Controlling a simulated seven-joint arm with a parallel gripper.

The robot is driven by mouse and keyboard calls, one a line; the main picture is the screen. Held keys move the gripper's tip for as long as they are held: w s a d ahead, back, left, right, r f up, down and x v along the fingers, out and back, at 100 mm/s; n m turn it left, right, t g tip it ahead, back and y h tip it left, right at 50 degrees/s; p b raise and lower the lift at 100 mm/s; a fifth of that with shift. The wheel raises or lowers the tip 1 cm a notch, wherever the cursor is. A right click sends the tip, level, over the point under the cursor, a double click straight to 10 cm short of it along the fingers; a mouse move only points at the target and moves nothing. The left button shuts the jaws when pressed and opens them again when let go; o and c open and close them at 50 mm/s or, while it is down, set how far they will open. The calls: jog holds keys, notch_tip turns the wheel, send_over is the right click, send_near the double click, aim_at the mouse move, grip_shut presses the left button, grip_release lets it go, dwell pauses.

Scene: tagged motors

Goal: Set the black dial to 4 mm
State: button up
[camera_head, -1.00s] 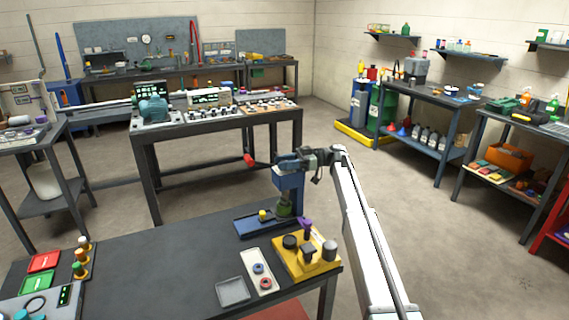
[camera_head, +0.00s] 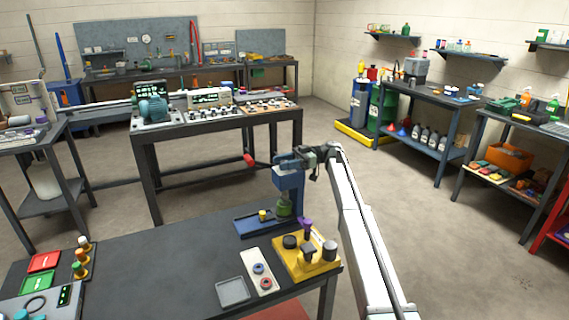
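A round black knob (camera_head: 290,242) sits on the left of the yellow fixture (camera_head: 293,262) at the table's right edge; it may be the black dial, but no scale or mm marking is readable. A blue press (camera_head: 289,187) with a red-ended lever (camera_head: 249,160) stands behind the fixture on a blue base. My arm rises on the right and bends over toward the press head. My gripper (camera_head: 311,163) is at the right of the press head, small and dark; whether its fingers are open or touch the press cannot be seen.
The dark tabletop (camera_head: 160,265) further left is clear.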

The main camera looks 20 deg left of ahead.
jog(key=shift+o, duration=0.8)
notch_tip(320, 180, up, 10)
